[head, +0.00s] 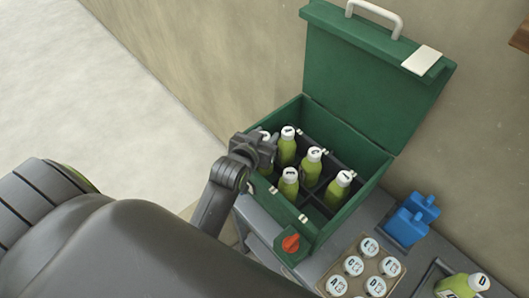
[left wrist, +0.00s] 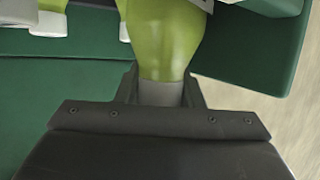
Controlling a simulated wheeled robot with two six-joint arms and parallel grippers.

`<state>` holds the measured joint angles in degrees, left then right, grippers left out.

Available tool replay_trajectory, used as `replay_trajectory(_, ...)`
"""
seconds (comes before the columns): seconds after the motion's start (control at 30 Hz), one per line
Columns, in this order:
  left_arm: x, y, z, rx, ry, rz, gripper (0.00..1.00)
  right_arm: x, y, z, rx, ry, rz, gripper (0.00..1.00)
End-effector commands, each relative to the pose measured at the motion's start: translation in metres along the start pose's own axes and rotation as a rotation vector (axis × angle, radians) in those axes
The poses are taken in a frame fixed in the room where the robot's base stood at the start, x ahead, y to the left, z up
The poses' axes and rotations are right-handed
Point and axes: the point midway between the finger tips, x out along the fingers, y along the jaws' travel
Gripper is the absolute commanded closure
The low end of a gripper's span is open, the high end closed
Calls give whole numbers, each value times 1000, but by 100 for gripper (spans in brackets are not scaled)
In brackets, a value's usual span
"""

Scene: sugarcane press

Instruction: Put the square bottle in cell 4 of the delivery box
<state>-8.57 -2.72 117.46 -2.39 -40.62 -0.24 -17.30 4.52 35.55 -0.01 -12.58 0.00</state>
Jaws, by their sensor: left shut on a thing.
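The delivery box (head: 348,218) is a green open crate with dark dividers, and its lid (head: 360,70) stands open at the back. Several green juice bottles with white caps stand in its cells, such as one in the middle (head: 312,170) and one at the right (head: 340,192). My left gripper (head: 262,150) is at the box's left corner, shut on a green bottle (left wrist: 165,40), which fills the space between the fingers in the left wrist view. In the head view the gripper mostly hides this bottle, and I cannot tell whether its body is square. My right gripper is not in view.
A rack of lettered white caps (head: 353,266) stands in front of the box. Blue ice packs (head: 408,226) stand to its right. Another green bottle (head: 458,287) is at the bottom right on the grey bench. The raised lid and wall close off the back.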

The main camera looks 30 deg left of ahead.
Motion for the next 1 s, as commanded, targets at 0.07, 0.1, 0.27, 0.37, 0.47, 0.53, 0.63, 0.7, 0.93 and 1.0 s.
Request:
replay_trajectory(0.07,3,0,7,0,1,0,100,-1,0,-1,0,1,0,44)
replay_trajectory(0.1,4,0,10,0,2,0,100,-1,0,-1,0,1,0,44)
replay_trajectory(0.27,10,0,27,0,-1,0,100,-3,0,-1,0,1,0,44)
replay_trajectory(0.37,16,0,40,0,0,0,100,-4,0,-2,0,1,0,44)
replay_trajectory(0.47,19,0,47,0,2,0,100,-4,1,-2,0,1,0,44)
replay_trajectory(0.53,20,0,49,0,3,0,100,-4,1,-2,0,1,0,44)
replay_trajectory(0.63,20,0,49,0,4,0,100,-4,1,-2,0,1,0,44)
replay_trajectory(0.7,20,0,49,0,4,0,100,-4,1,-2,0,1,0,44)
replay_trajectory(0.93,22,0,54,0,3,0,100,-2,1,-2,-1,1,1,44)
replay_trajectory(1.0,22,0,57,-1,1,0,100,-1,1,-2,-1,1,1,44)
